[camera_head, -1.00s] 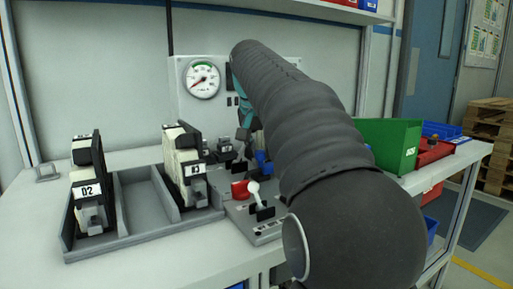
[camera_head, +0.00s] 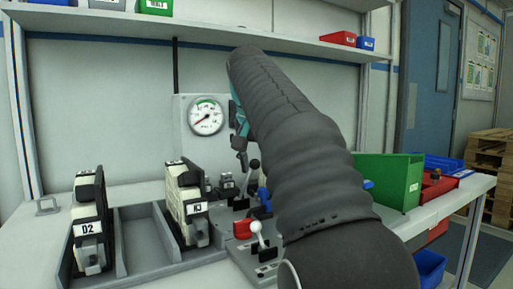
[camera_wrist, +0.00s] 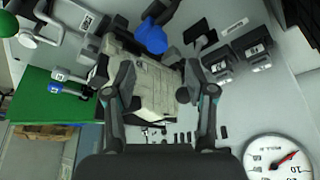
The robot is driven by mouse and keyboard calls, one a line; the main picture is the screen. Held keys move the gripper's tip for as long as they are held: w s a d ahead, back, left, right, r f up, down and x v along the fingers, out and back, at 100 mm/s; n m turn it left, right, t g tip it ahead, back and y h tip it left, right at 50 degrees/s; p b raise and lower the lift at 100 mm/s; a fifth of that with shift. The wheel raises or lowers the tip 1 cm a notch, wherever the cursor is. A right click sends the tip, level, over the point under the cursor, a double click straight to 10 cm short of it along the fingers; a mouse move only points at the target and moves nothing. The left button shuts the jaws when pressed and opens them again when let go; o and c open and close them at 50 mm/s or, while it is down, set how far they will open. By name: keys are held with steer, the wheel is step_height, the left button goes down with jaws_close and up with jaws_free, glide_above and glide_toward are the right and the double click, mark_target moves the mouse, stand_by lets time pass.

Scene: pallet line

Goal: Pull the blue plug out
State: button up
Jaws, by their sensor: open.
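My gripper (camera_wrist: 168,82) is open in the wrist view, with its two fingers apart on either side of a pale block-shaped module (camera_wrist: 145,75). I cannot tell whether they touch it. A small blue piece (camera_wrist: 58,88) is left of the fingers, by the green bin; a blue piece (camera_head: 367,184) also shows beside that bin in the head view. A larger rounded blue part (camera_wrist: 150,38) is just above the module in the wrist view. I cannot tell for sure which is the blue plug. In the head view my arm hides most of the gripper and panel.
A pressure gauge (camera_head: 207,119) is on the back panel. Black-and-pale modules, one marked D2 (camera_head: 88,228), stand in a grey tray (camera_head: 150,245) at left. A green bin (camera_head: 390,180) is at right.

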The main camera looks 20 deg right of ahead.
steer(key=shift+v, duration=2.65)
steer(key=shift+s, duration=0.15)
